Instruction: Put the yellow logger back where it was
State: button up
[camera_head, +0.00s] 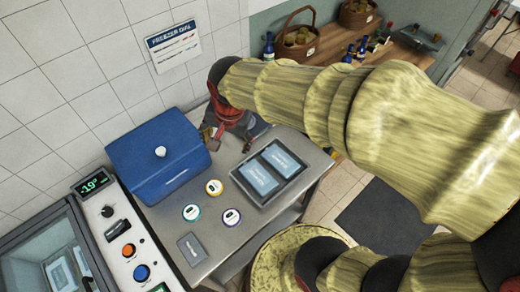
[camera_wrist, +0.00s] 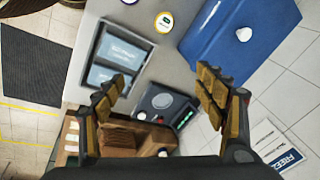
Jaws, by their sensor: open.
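The yellow logger (camera_head: 214,187), a small white disc with a yellow ring, lies on the grey steel table (camera_head: 170,225), between the blue box and the dark tray. It also shows near the top of the wrist view (camera_wrist: 164,22). In the head view my gripper is by the table's back edge, away from the yellow logger.
A blue box (camera_head: 158,150) with a white knob stands at the back left. A dark tray (camera_head: 292,187) holds two blue packs. A small dark plate (camera_head: 192,248) lies at the front. A freezer (camera_head: 50,250) with a control panel is at left. A wooden counter (camera_head: 400,60) holds baskets and bottles.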

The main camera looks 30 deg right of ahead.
jog(key=s+d+r+n+t, duration=0.1)
jog(key=s+d+r+n, duration=0.1)
jog(key=s, duration=0.4)
jog(key=s+d+r+n+t, duration=0.1)
jog(key=s+r+n, duration=0.4)
jog(key=s+n, duration=0.1)
jog(key=shift+d+n, duration=0.35)
jog(key=shift+n, duration=0.25)
notch_tip(320, 180, down, 8)
jog(key=b, duration=0.8)
jog(key=shift+r, duration=0.15)
